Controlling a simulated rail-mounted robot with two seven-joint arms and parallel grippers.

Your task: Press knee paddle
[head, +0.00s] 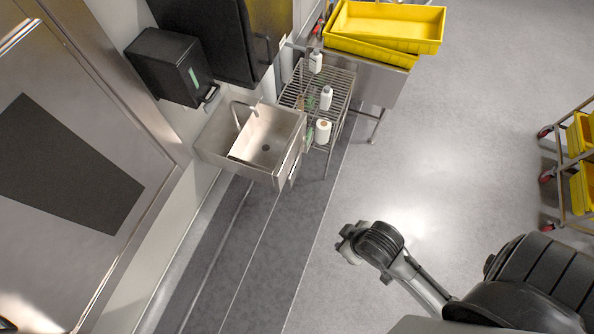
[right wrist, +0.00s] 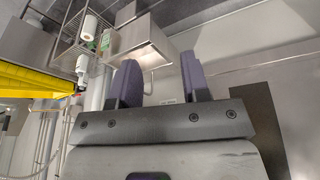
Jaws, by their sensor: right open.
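A steel wall sink (head: 283,128) with a tap stands by the wall in the head view. A narrow plate, perhaps the knee paddle (head: 294,169), shows below its front edge; its shape is hard to make out. My right gripper (head: 350,240) is over the floor, in front of the sink and well apart from it. In the right wrist view its two dark fingers (right wrist: 160,80) are spread and empty, and the sink (right wrist: 147,38) shows beyond them. I cannot pick out the paddle there. My left gripper is in neither view.
A wire rack (head: 338,88) with bottles and a paper roll stands right beside the sink. Yellow trays (head: 390,22) lie on a steel stand behind it. A black dispenser (head: 165,68) hangs on the wall. A cart (head: 565,165) stands at the right. Floor before the sink is clear.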

